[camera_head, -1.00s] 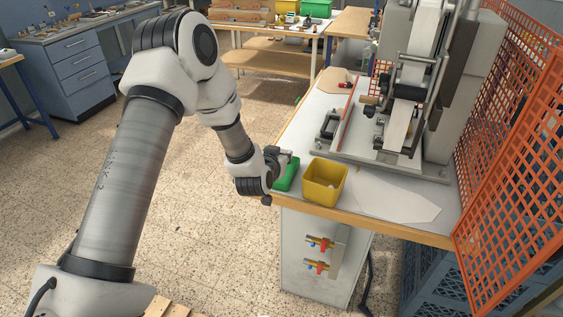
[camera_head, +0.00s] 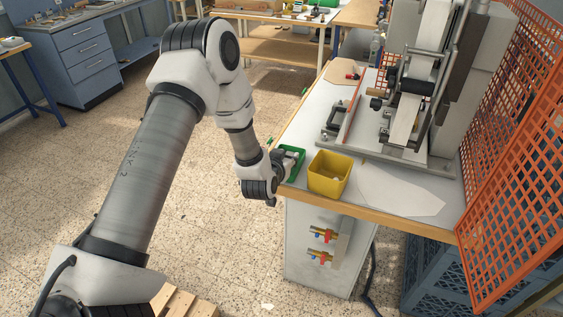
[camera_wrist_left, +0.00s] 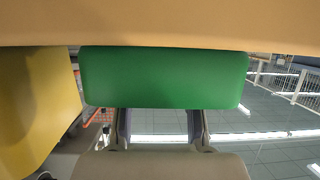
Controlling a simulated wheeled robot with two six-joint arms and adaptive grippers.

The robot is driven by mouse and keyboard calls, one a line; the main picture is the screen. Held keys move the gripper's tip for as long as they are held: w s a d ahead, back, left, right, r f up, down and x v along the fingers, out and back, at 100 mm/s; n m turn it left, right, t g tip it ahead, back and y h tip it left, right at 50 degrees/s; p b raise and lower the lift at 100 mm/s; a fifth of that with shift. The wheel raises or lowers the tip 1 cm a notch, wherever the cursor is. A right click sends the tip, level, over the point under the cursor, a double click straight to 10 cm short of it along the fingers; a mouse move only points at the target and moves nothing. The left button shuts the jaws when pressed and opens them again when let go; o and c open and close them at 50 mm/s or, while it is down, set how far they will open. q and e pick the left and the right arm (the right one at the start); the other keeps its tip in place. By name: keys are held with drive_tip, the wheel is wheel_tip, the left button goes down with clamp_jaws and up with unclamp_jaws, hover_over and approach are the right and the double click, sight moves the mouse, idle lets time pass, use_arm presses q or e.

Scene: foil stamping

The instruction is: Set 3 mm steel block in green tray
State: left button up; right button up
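The green tray (camera_head: 302,154) is on the near left corner of the white worktop, left of the yellow bin. My left gripper (camera_head: 287,162) is at the tray, reaching in from the left. In the left wrist view the green tray's wall (camera_wrist_left: 165,78) covers the fingertips of my left gripper. The visible parts of its two fingers stand apart, but I cannot tell whether anything is between the hidden tips. I cannot make out the 3 mm steel block in either view. My right gripper is not in view.
The yellow bin (camera_head: 329,176) stands close beside the tray, and shows in the left wrist view (camera_wrist_left: 38,105). The press (camera_head: 410,110) stands behind on the worktop (camera_head: 325,110). An orange mesh guard (camera_head: 525,140) is on the right. A white sheet (camera_head: 400,190) lies in front.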

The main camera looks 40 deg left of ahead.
use_arm(q)
drive_tip(key=b+v, duration=0.3)
drive_tip(key=v, duration=0.8)
drive_tip(key=s+d+f+m+g+h, duration=0.1)
drive_tip(key=s+d+f+g, duration=0.2)
drive_tip(key=s+f, duration=0.35)
drive_tip(key=s+d+f+m+g+h, duration=0.1)
drive_tip(key=s+d+f+g+h, duration=0.2)
drive_tip(key=f, duration=0.7)
drive_tip(key=s+d+f+g, duration=0.2)
drive_tip(key=s+f, duration=0.3)
drive_tip(key=s, duration=0.3)
drive_tip(key=s+d+f+g, duration=0.3)
drive_tip(key=s+f+g, duration=0.2)
drive_tip(key=s, duration=0.4)
drive_tip(key=shift+s+f+m, duration=0.25)
drive_tip(key=shift+f+m, duration=0.05)
drive_tip(key=shift+f, duration=0.1)
